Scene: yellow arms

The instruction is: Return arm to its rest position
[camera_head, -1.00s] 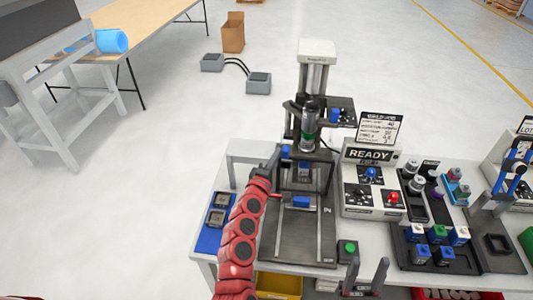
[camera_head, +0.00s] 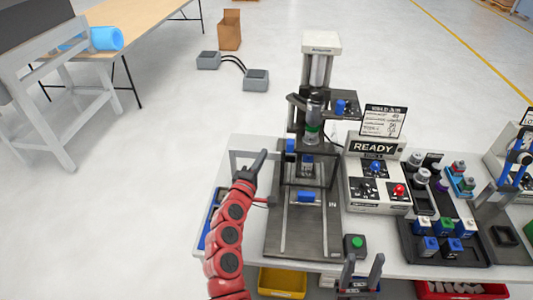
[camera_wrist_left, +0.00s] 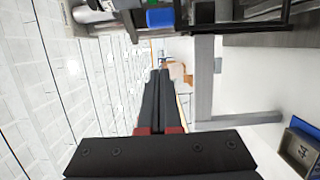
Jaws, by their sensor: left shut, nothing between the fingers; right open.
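My left arm is red and comes up from the bottom in the head view. Its dark left gripper (camera_head: 258,160) is shut and empty, beside the left side of the press fixture (camera_head: 305,215) and apart from its blue parts. In the left wrist view the two black fingers (camera_wrist_left: 157,85) lie together with nothing between them. My right gripper (camera_head: 360,270) is at the bottom of the head view, its two fingers spread and empty, near the front edge of the table.
A welding-type control box (camera_head: 373,172) reading READY stands right of the press. A dark tray (camera_head: 440,245) holds several blue, green and white blocks. A green button box (camera_head: 355,245) sits at the table front. A blue tray (camera_head: 207,222) is partly hidden behind my left arm. Open floor lies left.

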